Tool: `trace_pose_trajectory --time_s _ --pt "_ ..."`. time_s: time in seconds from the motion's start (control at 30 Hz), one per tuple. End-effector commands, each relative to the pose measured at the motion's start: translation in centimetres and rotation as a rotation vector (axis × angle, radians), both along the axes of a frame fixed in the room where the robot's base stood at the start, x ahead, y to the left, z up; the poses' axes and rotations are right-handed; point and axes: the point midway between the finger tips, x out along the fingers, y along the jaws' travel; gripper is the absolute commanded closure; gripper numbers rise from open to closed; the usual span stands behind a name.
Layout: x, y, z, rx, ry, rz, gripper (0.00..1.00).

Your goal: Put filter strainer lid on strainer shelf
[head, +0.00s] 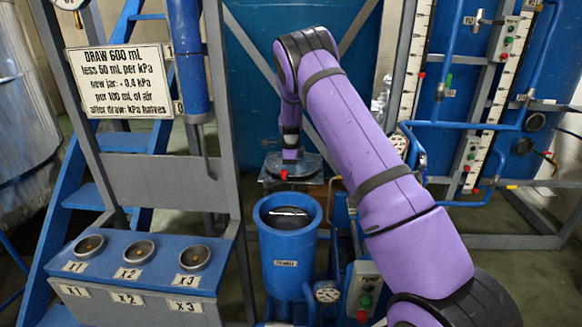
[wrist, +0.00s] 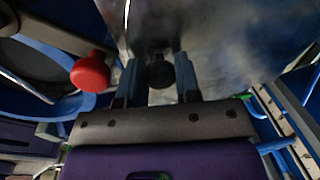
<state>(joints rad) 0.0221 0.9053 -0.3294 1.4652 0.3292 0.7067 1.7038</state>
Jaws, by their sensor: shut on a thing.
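My gripper (wrist: 158,78) is shut on a black knob (wrist: 160,73), which appears to belong to the filter strainer lid (wrist: 215,40), a grey metal plate in the wrist view. In the head view my gripper (head: 291,153) points down at the grey lid (head: 305,164), behind the strainer. The lid is at the strainer shelf (head: 268,180); I cannot tell whether it rests on it or hangs just above. The blue strainer (head: 286,262) stands in front with its round mouth open. Its rim also shows in the wrist view (wrist: 75,106).
A red knob (head: 284,174) is close in front of the lid and also left of my fingers in the wrist view (wrist: 90,72). A blue panel with three round sockets (head: 138,252) stands left. Pipes and gauges (head: 327,291) crowd the strainer's right side.

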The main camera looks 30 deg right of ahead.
Motion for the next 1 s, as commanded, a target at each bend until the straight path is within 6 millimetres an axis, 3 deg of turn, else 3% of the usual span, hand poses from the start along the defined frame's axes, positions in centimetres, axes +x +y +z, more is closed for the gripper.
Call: trace_pose_trajectory --time_s 0.3,0.33,0.37,0.73,1.0 --pt "0.1 0.0 -0.1 -0.001 -0.003 0.0 1.0" --pt "0.0 0.0 -0.2 -0.001 -0.001 0.0 0.65" --pt "0.0 0.0 -0.2 -0.001 -0.001 0.0 0.59" --pt "0.0 0.0 0.4 0.0 -0.002 0.0 0.59" --pt "-0.4 0.3 4.7 -0.001 -0.004 0.001 0.59"
